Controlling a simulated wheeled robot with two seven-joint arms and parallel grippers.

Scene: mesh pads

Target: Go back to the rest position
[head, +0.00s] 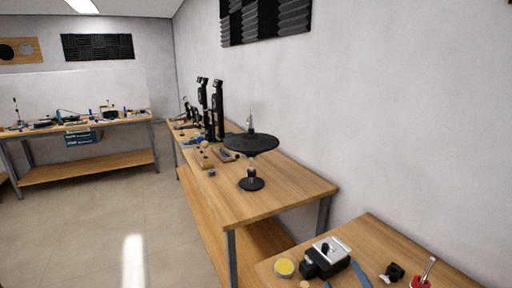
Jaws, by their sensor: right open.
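Neither of my grippers can be made out in the head view, and no arm of mine can be recognised there. A round black disc (251,144) sits flat on a short stand with a round black base (251,183), on the near part of the long wooden bench (260,205). A small pointed metal piece stands up from the top of the disc.
Tall black devices (217,108) stand farther along the bench. A cluttered workbench (85,124) stands left. Open floor (110,220) lies between.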

